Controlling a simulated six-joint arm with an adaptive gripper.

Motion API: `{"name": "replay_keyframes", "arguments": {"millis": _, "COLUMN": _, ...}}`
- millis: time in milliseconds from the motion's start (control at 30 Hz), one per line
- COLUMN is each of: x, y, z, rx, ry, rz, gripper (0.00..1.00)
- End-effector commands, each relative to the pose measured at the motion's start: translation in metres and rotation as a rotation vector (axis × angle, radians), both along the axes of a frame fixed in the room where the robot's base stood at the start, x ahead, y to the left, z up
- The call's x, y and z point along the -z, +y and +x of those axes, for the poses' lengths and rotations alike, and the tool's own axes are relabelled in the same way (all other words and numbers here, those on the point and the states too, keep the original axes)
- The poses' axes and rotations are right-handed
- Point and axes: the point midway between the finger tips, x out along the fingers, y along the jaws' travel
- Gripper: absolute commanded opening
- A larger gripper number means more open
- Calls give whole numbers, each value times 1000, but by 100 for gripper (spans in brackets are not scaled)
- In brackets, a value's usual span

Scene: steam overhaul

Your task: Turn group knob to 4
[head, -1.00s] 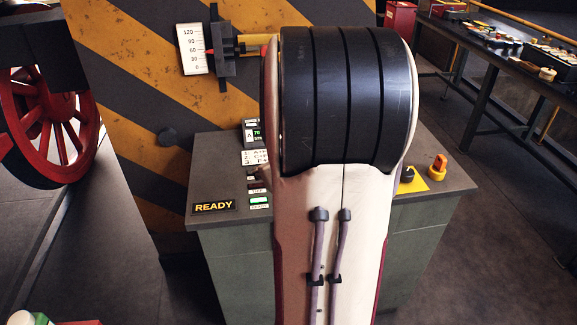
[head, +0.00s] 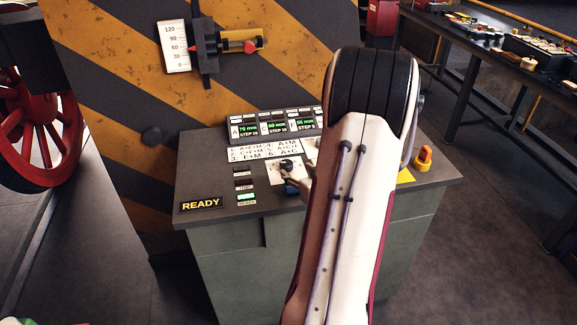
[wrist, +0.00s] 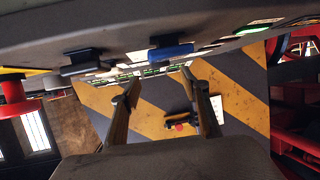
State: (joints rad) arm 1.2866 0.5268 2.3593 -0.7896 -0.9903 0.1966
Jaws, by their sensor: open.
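A dark knob (head: 287,165) sits on a white plate on the console top; its dial markings are too small to read. There the console is at the top, seen edge-on, with a blue-black knob (wrist: 170,51) just beyond the fingers and a black knob (wrist: 80,62) to the left. I cannot tell from the wrist view which is the group knob.
The console (head: 225,170) carries displays (head: 276,127), a READY sign (head: 201,203) and an orange knob (head: 423,158) at the right. A gauge (head: 174,46) hangs on the striped wall. A red wheel (head: 40,130) stands left. A bench (head: 470,55) stands back right.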

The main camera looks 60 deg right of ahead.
Motion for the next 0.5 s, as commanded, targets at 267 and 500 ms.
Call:
{"name": "replay_keyframes", "arguments": {"millis": 267, "x": 0, "y": 0, "z": 1, "rx": 0, "ry": 1, "rz": 0, "gripper": 45}}
{"name": "replay_keyframes", "arguments": {"millis": 500, "x": 4, "y": -6, "z": 10, "rx": 0, "ry": 1, "rz": -1, "gripper": 45}}
